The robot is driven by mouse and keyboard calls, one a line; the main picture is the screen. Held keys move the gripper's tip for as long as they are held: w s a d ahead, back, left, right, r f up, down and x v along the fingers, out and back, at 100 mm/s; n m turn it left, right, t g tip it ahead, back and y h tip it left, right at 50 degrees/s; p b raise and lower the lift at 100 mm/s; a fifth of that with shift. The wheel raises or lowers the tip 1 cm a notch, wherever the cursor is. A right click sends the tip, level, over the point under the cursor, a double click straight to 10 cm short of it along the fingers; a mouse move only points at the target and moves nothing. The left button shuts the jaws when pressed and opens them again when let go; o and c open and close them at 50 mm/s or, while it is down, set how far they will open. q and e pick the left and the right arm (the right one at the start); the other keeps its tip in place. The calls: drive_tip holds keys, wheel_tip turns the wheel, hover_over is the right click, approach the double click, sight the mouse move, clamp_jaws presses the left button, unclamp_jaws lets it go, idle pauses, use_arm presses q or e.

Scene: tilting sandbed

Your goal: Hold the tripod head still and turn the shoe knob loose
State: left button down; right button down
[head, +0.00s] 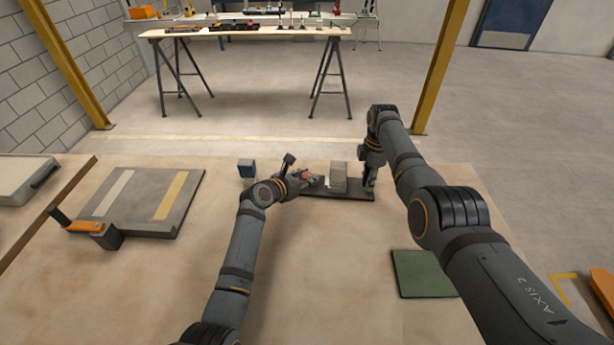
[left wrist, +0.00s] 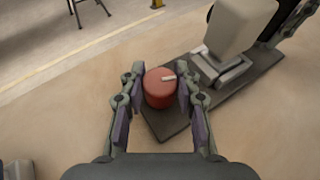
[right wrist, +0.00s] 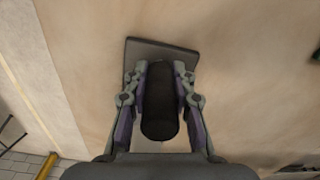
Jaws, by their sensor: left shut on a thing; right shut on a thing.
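The red shoe knob (left wrist: 160,88) with a white mark on top is at one end of a dark base plate (left wrist: 255,85). My left gripper (left wrist: 160,92) is shut on the knob, one finger on each side; the head view also shows this gripper (head: 305,178). The tripod head's pale grey block (head: 338,174) stands upright on the plate, right of the knob. My right gripper (right wrist: 160,95) is shut on a dark rounded handle (right wrist: 160,110) at the plate's other end. In the head view this gripper (head: 370,186) hides most of the handle.
A green mat (head: 424,273) lies by my right arm. The sandy bed in front is clear.

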use_arm(q)
drive_tip(key=c, duration=0.9)
unclamp_jaws()
drive_tip(key=shift+c, duration=0.2)
drive_tip(key=v, duration=1.2)
